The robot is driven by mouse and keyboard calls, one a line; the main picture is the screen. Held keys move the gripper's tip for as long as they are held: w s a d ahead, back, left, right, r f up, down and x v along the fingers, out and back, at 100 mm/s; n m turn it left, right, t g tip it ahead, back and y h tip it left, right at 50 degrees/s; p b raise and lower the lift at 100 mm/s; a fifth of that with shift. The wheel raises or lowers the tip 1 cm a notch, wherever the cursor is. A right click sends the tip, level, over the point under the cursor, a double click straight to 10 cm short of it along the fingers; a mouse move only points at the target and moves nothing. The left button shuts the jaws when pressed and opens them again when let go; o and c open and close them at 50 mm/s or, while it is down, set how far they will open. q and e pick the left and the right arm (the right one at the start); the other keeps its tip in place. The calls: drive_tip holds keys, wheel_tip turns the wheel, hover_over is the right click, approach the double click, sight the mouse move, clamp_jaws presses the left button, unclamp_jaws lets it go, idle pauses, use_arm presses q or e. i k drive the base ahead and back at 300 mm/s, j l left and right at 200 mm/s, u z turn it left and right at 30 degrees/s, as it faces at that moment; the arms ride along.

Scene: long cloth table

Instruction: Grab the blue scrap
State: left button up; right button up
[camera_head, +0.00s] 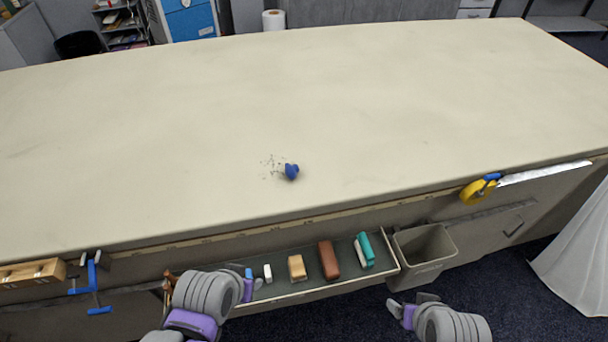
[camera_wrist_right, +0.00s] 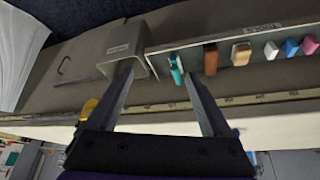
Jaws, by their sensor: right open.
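The blue scrap (camera_head: 291,171), a small crumpled dark blue piece, lies on the long cloth table (camera_head: 330,90), beside a scatter of dark specks (camera_head: 271,164). My left gripper (camera_head: 250,286) is low at the front, by the left end of the open drawer; its jaw gap does not show clearly. My right gripper (camera_head: 411,308) is below the table edge, in front of the bin, and well away from the scrap. In the right wrist view (camera_wrist_right: 158,76) its two fingers are apart with nothing held between them.
An open drawer (camera_head: 345,284) under the table front holds several coloured blocks. A grey bin (camera_head: 423,270) hangs right of it. Most of the tabletop is clear.

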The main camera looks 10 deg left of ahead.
sight(291, 171)
drive_tip(key=i+l+u, duration=0.15)
drive_tip(key=u, duration=0.25)
drive_tip(key=i+l+u, duration=0.15)
drive_tip(key=u, duration=0.2)
drive_tip(key=l, duration=0.1)
